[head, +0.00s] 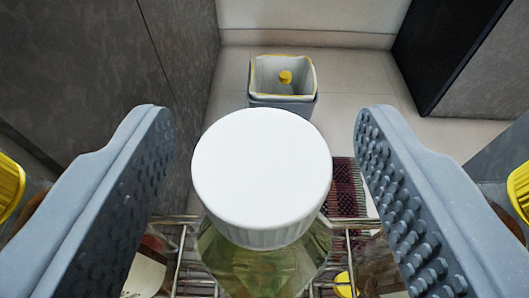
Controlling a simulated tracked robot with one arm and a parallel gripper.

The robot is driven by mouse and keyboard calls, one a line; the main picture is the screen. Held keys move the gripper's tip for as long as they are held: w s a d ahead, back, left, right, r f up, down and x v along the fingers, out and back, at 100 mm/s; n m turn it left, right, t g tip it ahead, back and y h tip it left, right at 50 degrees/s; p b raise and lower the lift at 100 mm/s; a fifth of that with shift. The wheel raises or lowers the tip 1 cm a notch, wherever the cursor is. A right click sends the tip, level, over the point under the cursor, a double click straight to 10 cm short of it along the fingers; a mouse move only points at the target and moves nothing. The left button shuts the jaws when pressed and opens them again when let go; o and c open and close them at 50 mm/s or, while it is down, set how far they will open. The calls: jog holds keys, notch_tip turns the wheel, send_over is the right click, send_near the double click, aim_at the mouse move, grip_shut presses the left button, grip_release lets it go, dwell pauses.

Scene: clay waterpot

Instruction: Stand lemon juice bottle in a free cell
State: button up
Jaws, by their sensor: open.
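A bottle with a broad white cap (262,170) and yellow-green contents (258,268) stands in the middle of the view. No label shows, so I cannot tell if it is the lemon juice bottle. My gripper (262,118) is open, with one studded grey finger on each side of the cap and a gap on both sides. The bottle stands in or over a wire rack (352,222); its base is hidden. Other cells of the rack are mostly hidden by the bottle and my fingers.
Yellow-capped bottles show at the left edge (10,185) and right edge (520,188). Another yellow cap (343,284) is low on the right. A grey bin (283,98) with a yellow item (285,77) stands on the floor beyond, near a dark red striped mat (345,188). Dark cabinets flank it.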

jog(key=p+v, duration=0.3)
jog(key=v, duration=1)
jog(key=shift+p, duration=0.4)
